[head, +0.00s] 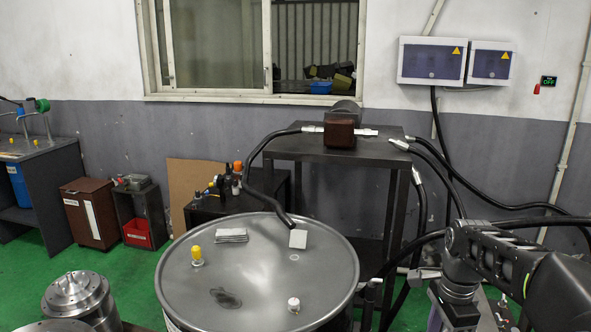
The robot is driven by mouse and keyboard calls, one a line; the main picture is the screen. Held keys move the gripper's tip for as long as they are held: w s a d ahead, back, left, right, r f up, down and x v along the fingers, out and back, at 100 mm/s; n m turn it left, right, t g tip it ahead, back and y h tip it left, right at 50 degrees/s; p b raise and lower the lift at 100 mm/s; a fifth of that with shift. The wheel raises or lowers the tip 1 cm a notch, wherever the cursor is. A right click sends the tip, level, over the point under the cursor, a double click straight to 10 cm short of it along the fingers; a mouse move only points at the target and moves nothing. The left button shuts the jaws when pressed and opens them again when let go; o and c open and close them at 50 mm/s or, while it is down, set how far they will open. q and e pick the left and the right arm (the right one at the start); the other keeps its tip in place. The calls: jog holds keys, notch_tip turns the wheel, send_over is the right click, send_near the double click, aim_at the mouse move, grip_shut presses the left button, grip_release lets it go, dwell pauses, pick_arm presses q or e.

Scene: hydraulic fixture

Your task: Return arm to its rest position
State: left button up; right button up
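My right arm (495,262) comes in from the lower right. It bends at a dark joint and its wrist (459,295) points down, running off the bottom edge. The wrist is to the right of the drum and in front of the black hoses. My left arm and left gripper do not show in this view.
A large grey drum (262,265) with a yellow cap (195,252) and a white cap (294,304) stands in the centre. Behind it is a dark metal stand (380,150) with a brown block (339,134). Black hoses (440,165) hang right of the stand, near my arm.

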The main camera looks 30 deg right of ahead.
jog(key=w+a+f+n+y, duration=0.1)
jog(key=w+a+f+n, duration=0.4)
jog(key=a+f, duration=0.5)
jog(key=w+a+f+n+y, duration=0.1)
jog(key=w+a+f+n, duration=0.4)
jog(key=a+f, duration=0.5)
jog(key=s+a+f+n, duration=0.3)
jog(key=s+a+f, duration=0.2)
jog(key=a, duration=0.2)
jog(key=s+a+f+n+y, duration=0.1)
jog(key=s+a+f+n, duration=0.3)
jog(key=a+f, duration=0.2)
jog(key=s+a+f+n+y, duration=0.1)
jog(key=s+a+f+n, duration=0.2)
jog(key=a, duration=0.6)
notch_tip(320, 180, down, 3)
jog(key=s, duration=0.2)
jog(key=shift+s+a+n, duration=0.35)
jog(key=shift+a+n, duration=0.05)
jog(key=shift+c, duration=0.5)
